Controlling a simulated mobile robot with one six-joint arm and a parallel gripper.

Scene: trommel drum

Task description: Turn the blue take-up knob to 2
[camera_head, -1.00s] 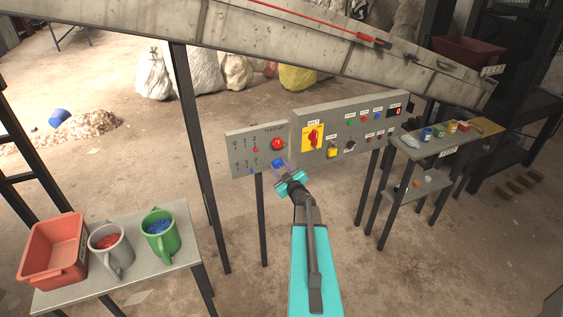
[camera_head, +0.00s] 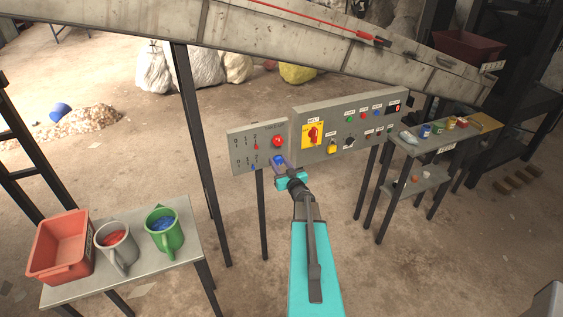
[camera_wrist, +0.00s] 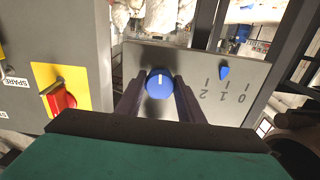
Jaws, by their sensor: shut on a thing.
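The blue take-up knob (camera_wrist: 160,86) sits on the grey take-up panel (camera_wrist: 143,54), with its white line pointing up in the wrist view. My gripper (camera_wrist: 160,96) is shut on the knob, one dark finger on each side. In the head view, my gripper (camera_head: 281,165) is at the panel's lower right and partly covers the knob (camera_head: 279,159). The scale 2, 1, 0 appears upside down in the wrist view. Its blue pointer (camera_wrist: 224,72) stands about in line with the 1.
A red knob (camera_head: 277,141) is just above the blue one. A yellow plate with a red switch (camera_head: 313,134) is on the adjoining panel. A table (camera_head: 185,270) with a red bin and two mugs stands at left. A conveyor frame (camera_head: 280,40) runs above.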

